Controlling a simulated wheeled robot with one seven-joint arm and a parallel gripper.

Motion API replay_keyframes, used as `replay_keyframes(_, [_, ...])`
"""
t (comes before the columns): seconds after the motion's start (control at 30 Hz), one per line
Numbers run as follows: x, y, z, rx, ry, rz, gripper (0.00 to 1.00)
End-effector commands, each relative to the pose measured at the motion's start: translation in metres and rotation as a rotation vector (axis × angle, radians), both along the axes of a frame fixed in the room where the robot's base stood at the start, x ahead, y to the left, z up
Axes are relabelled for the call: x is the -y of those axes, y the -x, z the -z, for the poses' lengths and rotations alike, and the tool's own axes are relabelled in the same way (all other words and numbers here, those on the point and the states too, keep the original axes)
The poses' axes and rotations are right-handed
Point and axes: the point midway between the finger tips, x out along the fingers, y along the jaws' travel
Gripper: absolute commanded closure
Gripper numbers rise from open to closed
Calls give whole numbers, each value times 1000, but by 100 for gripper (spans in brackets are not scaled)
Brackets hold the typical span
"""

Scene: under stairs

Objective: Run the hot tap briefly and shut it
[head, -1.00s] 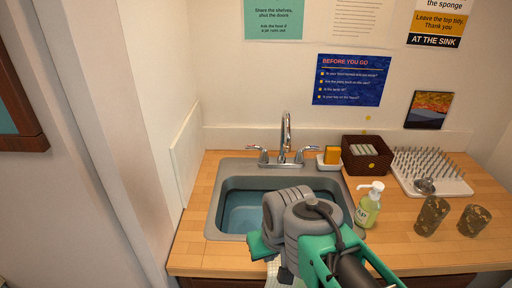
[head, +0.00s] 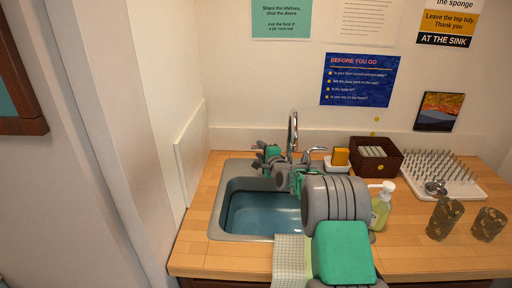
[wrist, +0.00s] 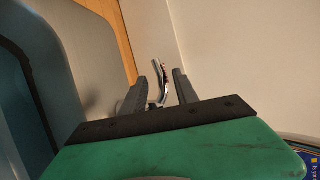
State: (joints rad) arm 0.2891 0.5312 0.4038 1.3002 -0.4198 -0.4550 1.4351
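The chrome tap stands behind the grey sink (head: 228,236), its curved spout (head: 292,130) upright at the back rim. Its right lever (head: 315,150) is in plain view; the left lever is mostly hidden behind my gripper in the head view. My gripper (head: 262,154) is over the back left of the sink, at the left lever. In the wrist view my gripper (wrist: 160,76) has its two fingers apart, with a chrome lever (wrist: 158,82) bearing a small red mark showing between them. I cannot tell whether a finger touches it. No stream from the spout is discernible.
A soap bottle (head: 381,208) stands right of my arm. A cloth (head: 289,258) hangs at the sink's front. A wall borders the left.

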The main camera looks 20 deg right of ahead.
Motion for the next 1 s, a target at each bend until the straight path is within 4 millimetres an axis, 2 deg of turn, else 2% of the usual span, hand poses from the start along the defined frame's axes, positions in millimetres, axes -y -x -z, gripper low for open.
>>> replay_keyframes(0.1, [-3, -22, 3, -3, 1, -1, 64])
replay_keyframes(0.3, [-4, -52, 8, -3, 2, 0, 64])
replay_keyframes(0.43, [-6, -59, 11, -3, 3, 0, 64])
replay_keyframes(0.67, [-6, -60, 10, -3, 3, 0, 64])
replay_keyframes(1.0, [-6, -60, 10, -4, 4, 0, 92])
